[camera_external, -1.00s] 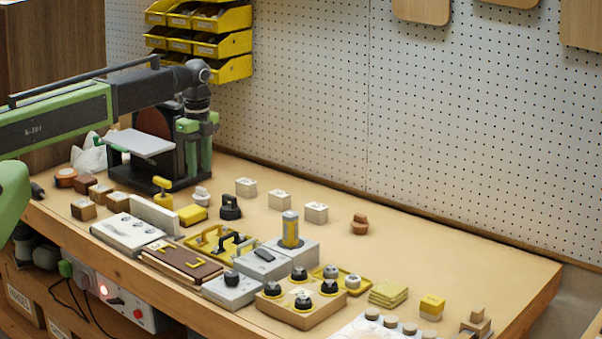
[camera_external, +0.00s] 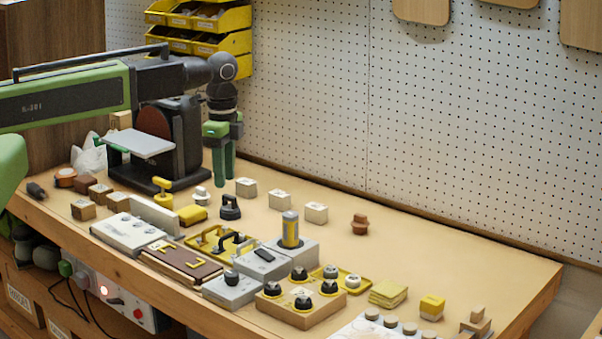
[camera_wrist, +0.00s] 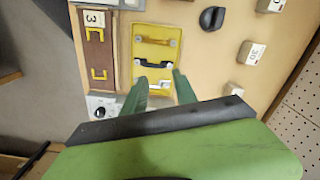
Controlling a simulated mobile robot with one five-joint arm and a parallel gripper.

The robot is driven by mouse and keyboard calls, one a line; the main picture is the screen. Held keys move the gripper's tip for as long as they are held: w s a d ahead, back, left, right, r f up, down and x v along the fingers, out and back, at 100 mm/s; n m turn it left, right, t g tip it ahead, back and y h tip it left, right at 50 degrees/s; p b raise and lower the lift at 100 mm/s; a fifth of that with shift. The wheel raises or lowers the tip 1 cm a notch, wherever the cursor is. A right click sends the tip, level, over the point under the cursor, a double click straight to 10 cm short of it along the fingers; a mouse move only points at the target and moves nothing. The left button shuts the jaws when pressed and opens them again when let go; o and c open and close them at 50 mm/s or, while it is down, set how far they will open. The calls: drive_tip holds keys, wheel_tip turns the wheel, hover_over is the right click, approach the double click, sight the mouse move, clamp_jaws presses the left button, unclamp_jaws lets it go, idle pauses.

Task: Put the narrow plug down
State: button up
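My gripper (camera_external: 224,170) points down above the back left of the bench, right of the disc sander. Its two green fingers stand apart in the wrist view (camera_wrist: 161,82), and I see nothing held between them. No piece can be told for certain as the narrow plug. A grey cylinder with yellow on it (camera_external: 290,229) stands upright at a grey block (camera_external: 310,251).
A yellow tray with a black handle (camera_wrist: 154,64) lies beside a brown board (camera_wrist: 95,60). Pale blocks (camera_external: 279,200) and a black knob (camera_external: 231,207) stand near my gripper. The sander (camera_external: 180,140) is close by. The bench's back right (camera_external: 450,240) is clear.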

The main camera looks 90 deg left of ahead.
drive_tip(key=s+d+n, duration=0.3)
drive_tip(key=d+n, duration=0.2)
drive_tip(key=d, duration=1.9)
drive_tip(key=shift+d, duration=0.4)
drive_tip(key=shift+s, duration=0.1)
